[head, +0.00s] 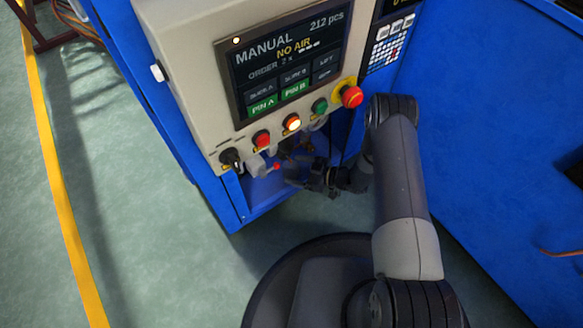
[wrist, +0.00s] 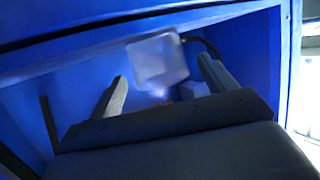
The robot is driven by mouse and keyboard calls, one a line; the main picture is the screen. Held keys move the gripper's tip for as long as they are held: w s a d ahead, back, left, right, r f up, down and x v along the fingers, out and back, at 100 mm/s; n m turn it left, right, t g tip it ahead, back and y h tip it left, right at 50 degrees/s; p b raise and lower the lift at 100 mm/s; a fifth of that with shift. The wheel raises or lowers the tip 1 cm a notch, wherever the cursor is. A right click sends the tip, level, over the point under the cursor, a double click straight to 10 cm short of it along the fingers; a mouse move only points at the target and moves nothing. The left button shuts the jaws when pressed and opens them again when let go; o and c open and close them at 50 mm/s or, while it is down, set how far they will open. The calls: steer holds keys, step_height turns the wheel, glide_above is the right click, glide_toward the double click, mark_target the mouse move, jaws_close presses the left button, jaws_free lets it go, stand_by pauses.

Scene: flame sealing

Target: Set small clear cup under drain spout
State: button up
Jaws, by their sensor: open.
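My gripper (wrist: 160,85) is open, with one dark finger on each side in the wrist view. A pale, translucent, squarish body (wrist: 157,60) shows beyond and between the fingers, inside a blue recess; I cannot tell whether it is the clear cup or part of the drain unit. No grip on it shows. In the head view my gripper (head: 298,172) reaches into the opening under the control panel. A pale, glassy shape (head: 256,166) is left of it, beside a small red part (head: 277,166). The drain spout cannot be made out.
The blue cabinet (head: 250,200) walls surround the recess closely. The control panel (head: 290,60) overhangs it, with buttons and a red emergency stop (head: 351,96); its screen reads "NO AIR". A dark hose (wrist: 205,45) runs by the pale body. Green floor at left is clear.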

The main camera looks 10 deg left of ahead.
steer(key=p+v, duration=0.2)
steer(key=v, duration=0.7)
steer(key=shift+d, duration=0.2)
stand_by(0.7)
